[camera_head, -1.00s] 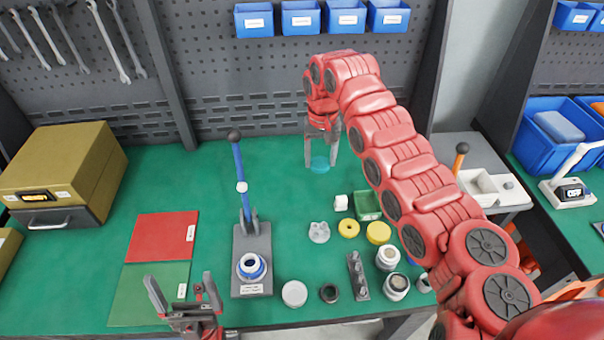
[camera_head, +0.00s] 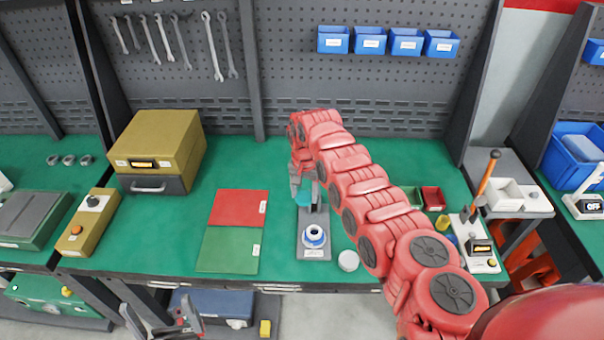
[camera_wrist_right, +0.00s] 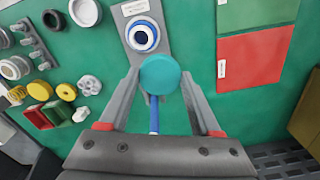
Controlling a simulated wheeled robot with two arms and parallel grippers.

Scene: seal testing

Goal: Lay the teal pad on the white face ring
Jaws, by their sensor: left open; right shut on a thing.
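The teal pad (camera_head: 304,199) is a round disc held by my right gripper (camera_head: 304,190). In the right wrist view the teal pad (camera_wrist_right: 159,74) sits between the fingertips (camera_wrist_right: 160,80), which are shut on it. The white face ring (camera_head: 314,236), white with blue around a dark centre, sits on the grey base of the lever fixture (camera_head: 318,254). In the wrist view the ring (camera_wrist_right: 143,36) lies just beyond the pad, apart from it in the picture. My left gripper (camera_head: 160,320) is open and empty at the bottom edge of the head view.
The fixture's blue lever (camera_wrist_right: 154,116) shows between my right fingers in the wrist view. A white disc (camera_head: 348,260) lies right of the fixture. Red (camera_head: 239,207) and green (camera_head: 228,250) mats lie to its left. Several small parts lie at the wrist view's left.

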